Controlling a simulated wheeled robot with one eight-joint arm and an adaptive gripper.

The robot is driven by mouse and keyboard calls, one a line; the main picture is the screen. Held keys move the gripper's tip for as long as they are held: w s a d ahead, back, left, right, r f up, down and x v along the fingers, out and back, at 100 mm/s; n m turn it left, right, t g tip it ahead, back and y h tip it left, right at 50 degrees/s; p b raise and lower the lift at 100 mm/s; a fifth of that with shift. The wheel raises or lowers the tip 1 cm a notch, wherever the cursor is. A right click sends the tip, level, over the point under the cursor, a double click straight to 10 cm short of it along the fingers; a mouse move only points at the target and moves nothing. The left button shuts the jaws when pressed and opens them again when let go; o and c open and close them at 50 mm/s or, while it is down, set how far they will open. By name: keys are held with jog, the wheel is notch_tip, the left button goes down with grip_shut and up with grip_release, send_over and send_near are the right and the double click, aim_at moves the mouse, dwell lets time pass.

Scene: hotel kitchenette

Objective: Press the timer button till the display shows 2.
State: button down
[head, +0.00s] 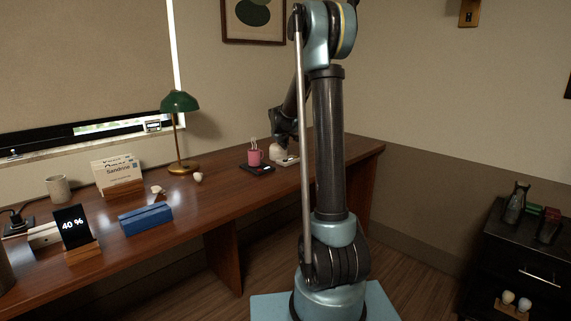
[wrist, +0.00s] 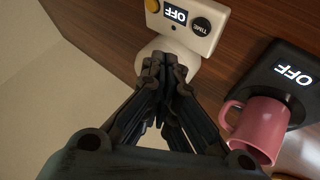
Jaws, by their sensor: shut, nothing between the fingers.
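The cream device (wrist: 187,42) with a round base carries a black round button marked TIME (wrist: 202,25), a yellow button (wrist: 152,5) and a display (wrist: 175,15) that reads OFF, upside down in the wrist view. Whether the fingertips touch the device cannot be told. In the head view my gripper (head: 284,140) is small and dark above the device.
A pink mug (wrist: 258,128) stands on a black warmer (wrist: 282,72) with its own OFF display, close to my gripper.

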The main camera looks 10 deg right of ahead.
aim_at(283, 160)
jog(key=shift+f, duration=1.95)
jog(key=shift+s+f, duration=0.15)
jog(key=shift+f, duration=0.55)
dwell(0.7)
jog(key=shift+r, duration=0.75)
jog(key=shift+r, duration=0.15)
jog(key=shift+r, duration=2.4)
dwell(0.4)
